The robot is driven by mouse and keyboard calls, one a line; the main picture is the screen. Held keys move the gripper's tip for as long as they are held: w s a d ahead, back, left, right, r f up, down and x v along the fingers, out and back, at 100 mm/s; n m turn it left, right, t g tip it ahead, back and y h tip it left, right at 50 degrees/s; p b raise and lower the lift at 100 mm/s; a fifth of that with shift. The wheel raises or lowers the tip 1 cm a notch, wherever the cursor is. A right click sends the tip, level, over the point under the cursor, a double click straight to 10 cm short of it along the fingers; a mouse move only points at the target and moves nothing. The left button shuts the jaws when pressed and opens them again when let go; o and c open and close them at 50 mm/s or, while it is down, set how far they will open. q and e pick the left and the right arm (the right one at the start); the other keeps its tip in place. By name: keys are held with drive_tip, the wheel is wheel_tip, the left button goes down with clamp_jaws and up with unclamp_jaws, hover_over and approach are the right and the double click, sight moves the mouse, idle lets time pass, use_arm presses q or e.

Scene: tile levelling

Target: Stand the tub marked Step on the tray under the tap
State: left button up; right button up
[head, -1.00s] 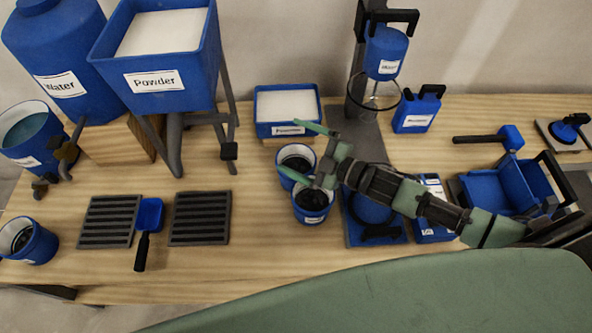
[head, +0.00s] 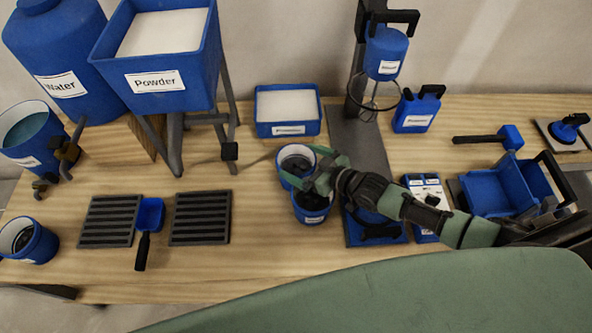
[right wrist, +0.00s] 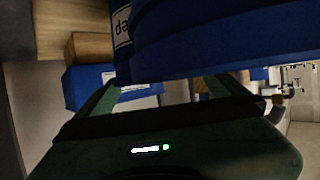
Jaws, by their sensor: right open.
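Two blue tubs with dark contents stand close together mid-table, a back tub (head: 285,180) and a front tub (head: 312,216). Their labels are too small to read in the head view. My right gripper (head: 305,183) is open, low over these tubs, and partly hides both. In the right wrist view a blue tub (right wrist: 220,45) fills the space ahead of the open fingers, its white label (right wrist: 122,30) partly cut off and upside down, ending in what looks like "ep". A dark slatted tray (head: 110,221) lies at left, near the water tap (head: 68,155). My left gripper is not in view.
A second slatted tray (head: 200,218) lies below the Powder hopper (head: 165,85), with a blue scoop (head: 149,215) between the trays. Another tub (head: 40,245) stands at the left edge. A white-filled box (head: 288,128) is behind the middle tubs.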

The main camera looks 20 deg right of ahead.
drive_tip(key=c, duration=1.7)
drive_tip(key=shift+w+r, duration=0.15)
drive_tip(key=shift+c, duration=0.3)
